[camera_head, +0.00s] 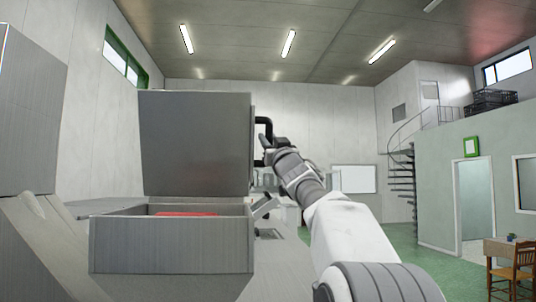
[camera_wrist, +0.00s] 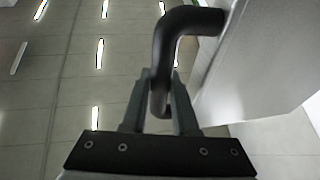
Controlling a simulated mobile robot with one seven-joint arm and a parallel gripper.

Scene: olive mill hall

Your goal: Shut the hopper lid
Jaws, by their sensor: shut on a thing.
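The hopper lid (camera_head: 195,142) is a flat grey metal panel. It stands raised, close to upright, over the open grey hopper (camera_head: 170,245). Something red (camera_head: 187,214) shows inside the hopper. A black bar handle (camera_head: 263,130) sticks out from the lid's right edge. My gripper (camera_head: 264,152) is at this handle, to the right of the lid. In the wrist view my gripper (camera_wrist: 160,85) has its two fingers on either side of the black handle (camera_wrist: 163,50), shut on it. The lid's grey face (camera_wrist: 240,60) fills the upper right there.
Another grey metal housing (camera_head: 30,115) stands at the left. A table (camera_head: 505,250) with a wooden chair (camera_head: 518,265) is at the far right. A spiral stair (camera_head: 401,170) stands at the back right.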

